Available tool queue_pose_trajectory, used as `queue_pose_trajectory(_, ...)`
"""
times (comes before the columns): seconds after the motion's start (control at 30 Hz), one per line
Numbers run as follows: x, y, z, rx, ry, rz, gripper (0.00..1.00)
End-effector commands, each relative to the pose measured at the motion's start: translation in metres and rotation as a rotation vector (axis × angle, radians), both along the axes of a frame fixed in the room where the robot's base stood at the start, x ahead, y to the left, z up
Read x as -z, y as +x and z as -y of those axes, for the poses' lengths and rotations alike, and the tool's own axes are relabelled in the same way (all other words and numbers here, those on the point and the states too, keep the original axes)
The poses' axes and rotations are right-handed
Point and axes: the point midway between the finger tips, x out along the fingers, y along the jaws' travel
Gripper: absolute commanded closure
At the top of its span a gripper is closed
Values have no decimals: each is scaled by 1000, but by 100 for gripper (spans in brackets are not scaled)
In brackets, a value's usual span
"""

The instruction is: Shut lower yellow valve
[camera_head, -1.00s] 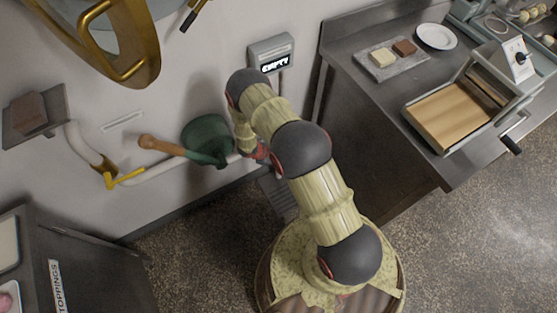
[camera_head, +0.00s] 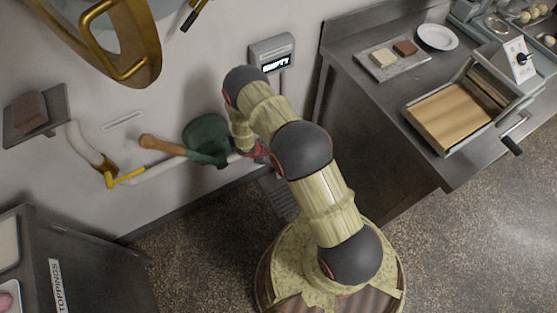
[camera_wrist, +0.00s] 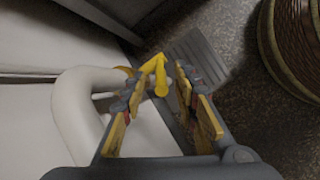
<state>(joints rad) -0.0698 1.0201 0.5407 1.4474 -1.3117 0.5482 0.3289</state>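A yellow valve handle (camera_wrist: 157,76) shows in the wrist view by a bent white pipe (camera_wrist: 85,105), above the floor grate. It lies between the tips of my gripper's two fingers (camera_wrist: 158,84), which stand apart on either side of it. I cannot tell whether either finger touches it. In the head view my gripper (camera_head: 258,150) is mostly hidden behind my arm, low by the wall, and this valve cannot be made out. Another yellow handle (camera_head: 124,178) sits further left on the white wall pipe (camera_head: 160,173).
A dark green vessel (camera_head: 205,132) and a wooden-handled lever (camera_head: 160,145) are at the wall left of my gripper. A floor grate (camera_wrist: 195,58) lies beyond the valve. A steel counter (camera_head: 375,110) stands right; a toppings cabinet (camera_head: 90,265) stands lower left.

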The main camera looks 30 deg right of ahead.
Motion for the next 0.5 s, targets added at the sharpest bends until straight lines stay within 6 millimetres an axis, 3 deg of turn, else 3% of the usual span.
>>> queue_pose_trajectory(0.3, -57, 0, -33, -1, 1, 2, 70)
queue_pose_trajectory(0.5, -79, -2, -47, 0, 0, 0, 70)
